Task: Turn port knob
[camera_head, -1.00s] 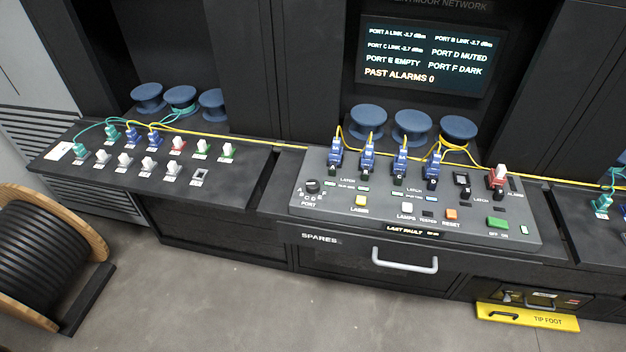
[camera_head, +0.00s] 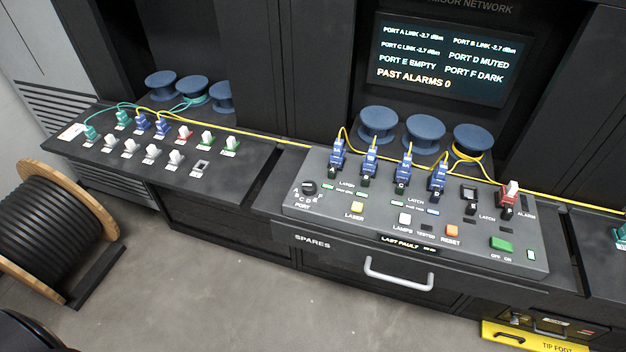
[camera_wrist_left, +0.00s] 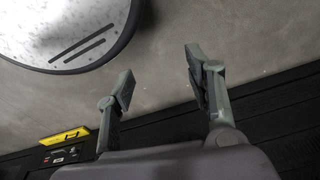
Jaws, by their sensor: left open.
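The port knob (camera_head: 308,187) is a small black round dial at the left end of the grey control panel (camera_head: 330,222) in the head view. Letters are printed around it, with PORT below it. My left gripper (camera_wrist_left: 160,88) shows in the left wrist view with its two fingers apart and nothing between them. It is over the grey floor and dark cabinet front, away from the knob. The knob does not show in the wrist view. Neither gripper shows in the head view.
Blue connectors (camera_head: 369,162) with yellow cables stand along the panel behind the knob. A drawer handle (camera_head: 400,272) juts out below the panel. A cable reel (camera_head: 60,225) stands at the left. A yellow tip foot (camera_head: 525,338) is at the lower right. The floor between is clear.

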